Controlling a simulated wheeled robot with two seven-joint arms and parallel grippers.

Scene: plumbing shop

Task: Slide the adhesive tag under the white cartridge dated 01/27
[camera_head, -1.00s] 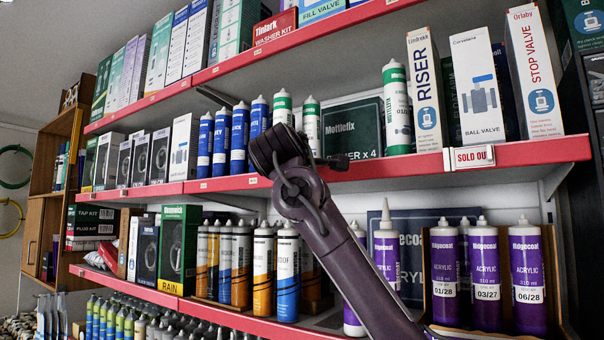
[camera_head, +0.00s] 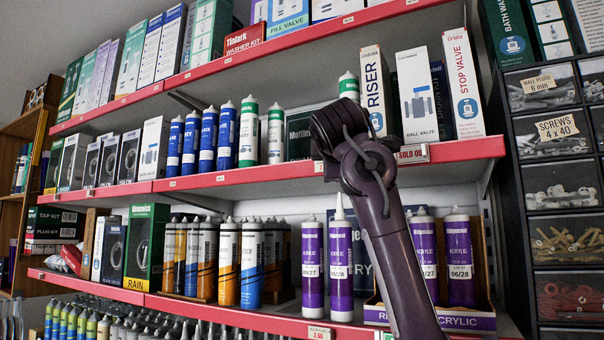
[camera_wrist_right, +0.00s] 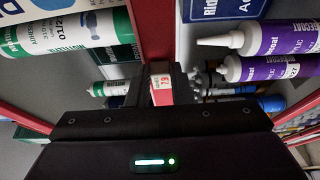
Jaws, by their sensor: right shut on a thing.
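The white cartridge with green bands (camera_wrist_right: 62,28) shows at upper left in the right wrist view, with 01/27 readable on it. In the head view, a white-and-green cartridge (camera_head: 349,86) on the middle shelf is mostly hidden behind my right wrist. My right gripper (camera_wrist_right: 160,88) is shut on the adhesive tag (camera_wrist_right: 161,82), a small white and red tag between the fingertips. The tag is in front of the red shelf edge (camera_wrist_right: 152,30), beside the dated cartridge and apart from it; contact with the edge cannot be told. My left gripper is not in view.
Two more white-and-green cartridges (camera_head: 249,133) and blue ones stand left on the middle shelf. Boxes, including the ball valve box (camera_head: 417,95), stand right. A sold-out tag (camera_head: 413,154) is on that shelf's edge. Purple cartridges (camera_head: 312,270) stand below. A drawer cabinet (camera_head: 555,190) is right.

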